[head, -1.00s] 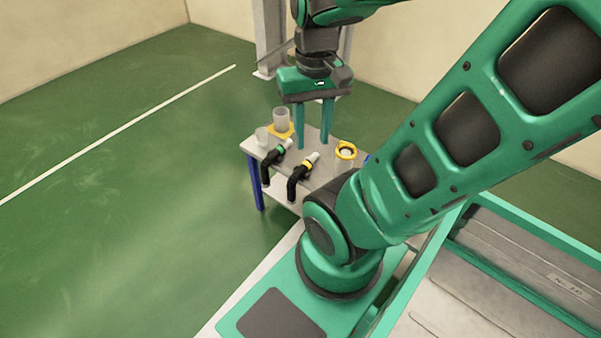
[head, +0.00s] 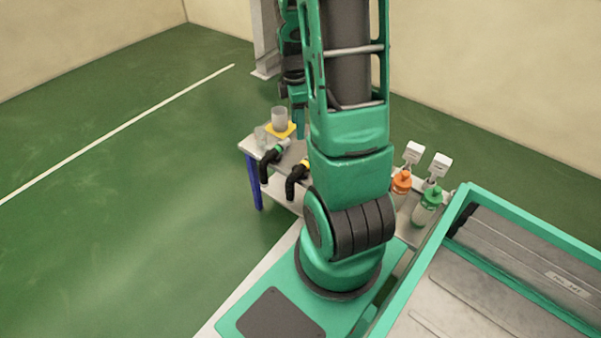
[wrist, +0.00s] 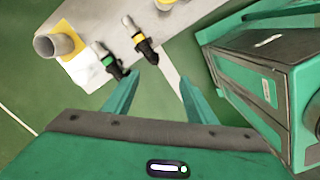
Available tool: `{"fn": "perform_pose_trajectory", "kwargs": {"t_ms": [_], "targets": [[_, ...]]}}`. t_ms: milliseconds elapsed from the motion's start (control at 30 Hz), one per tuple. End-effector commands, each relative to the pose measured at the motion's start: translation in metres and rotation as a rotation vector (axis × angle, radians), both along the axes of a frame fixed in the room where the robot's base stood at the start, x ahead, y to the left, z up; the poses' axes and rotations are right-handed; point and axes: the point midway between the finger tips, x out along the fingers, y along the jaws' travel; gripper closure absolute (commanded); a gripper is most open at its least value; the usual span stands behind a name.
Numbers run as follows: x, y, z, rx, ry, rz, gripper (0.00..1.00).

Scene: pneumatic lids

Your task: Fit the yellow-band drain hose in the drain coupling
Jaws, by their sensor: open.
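The yellow-band drain hose (head: 297,182) is a black elbow with a yellow band and lies at the table's front edge; my arm partly covers it in the head view. It shows whole in the wrist view (wrist: 143,45), with a pale tip pointing away from me. My gripper (wrist: 159,78) is open and empty, its fingertips just short of the hose's black end in the picture. In the head view it is mostly behind my arm. A yellow-ringed fitting (wrist: 165,3) is cut off at the wrist view's top edge. I cannot tell whether it is the drain coupling.
A green-band hose (head: 270,162) lies left of the yellow-band one. Orange-topped (head: 401,182) and green-topped (head: 428,206) bottles stand right of my arm.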

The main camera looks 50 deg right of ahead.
Motion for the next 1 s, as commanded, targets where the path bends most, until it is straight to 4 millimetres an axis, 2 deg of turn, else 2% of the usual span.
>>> {"fn": "perform_pose_trajectory", "kwargs": {"t_ms": [33, 200, 400, 600, 1000], "targets": [[0.005, -0.010, -0.019, 0.009, 0.009, 0.077, 0.49], [0.020, -0.037, -0.075, 0.030, 0.009, 0.373, 0.49], [0.029, -0.056, -0.124, 0.045, -0.002, 0.618, 0.49], [0.031, -0.062, -0.146, 0.050, -0.008, 0.713, 0.49], [0.031, -0.062, -0.195, 0.049, -0.008, 0.718, 0.49]]}}
